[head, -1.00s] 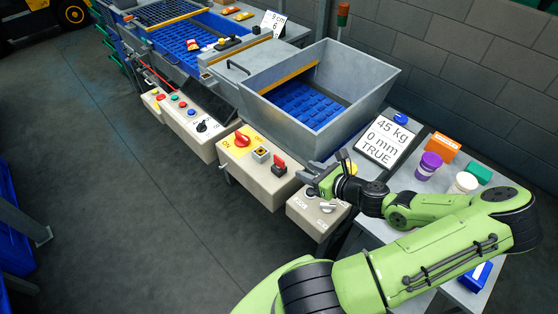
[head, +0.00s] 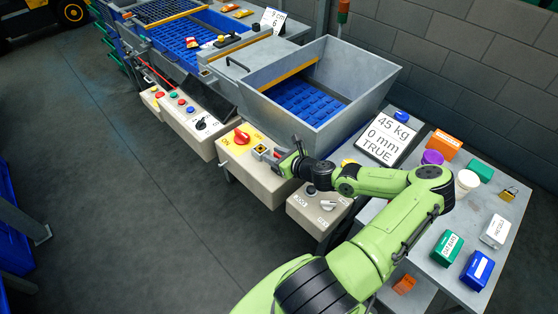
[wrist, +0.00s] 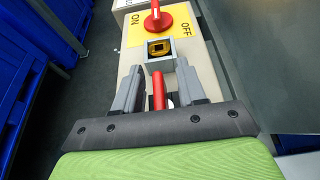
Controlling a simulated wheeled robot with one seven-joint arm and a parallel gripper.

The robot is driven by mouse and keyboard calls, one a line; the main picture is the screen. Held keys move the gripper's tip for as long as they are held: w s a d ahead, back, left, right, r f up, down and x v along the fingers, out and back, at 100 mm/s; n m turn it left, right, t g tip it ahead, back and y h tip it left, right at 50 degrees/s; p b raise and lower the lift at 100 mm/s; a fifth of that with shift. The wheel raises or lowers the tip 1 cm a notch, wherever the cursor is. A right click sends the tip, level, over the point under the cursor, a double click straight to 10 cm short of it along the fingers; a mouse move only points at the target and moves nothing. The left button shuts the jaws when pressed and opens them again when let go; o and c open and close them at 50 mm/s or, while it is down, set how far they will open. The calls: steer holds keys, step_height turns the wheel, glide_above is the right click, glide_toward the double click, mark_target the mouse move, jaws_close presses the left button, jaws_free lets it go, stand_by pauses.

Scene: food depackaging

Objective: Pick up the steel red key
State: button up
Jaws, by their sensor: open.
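The red key (wrist: 158,88) sits on the beige control box (wrist: 125,88), with a little bright metal showing beside its lower part. In the wrist view it stands between the two grey fingers of my gripper (wrist: 160,80). The fingers are open, one on each side, and a gap shows to at least the left finger. Its lower end is hidden by the gripper's dark palm. In the head view my gripper (head: 276,158) is over the right end of the box and covers most of the key; only a bit of red (head: 277,154) shows.
A red rotary switch (wrist: 158,20) on a yellow ON/OFF plate and a square-framed yellow-black part (wrist: 159,48) lie just beyond the fingers. The steel hopper (head: 335,85) rises behind.

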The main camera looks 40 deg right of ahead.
jaws_close()
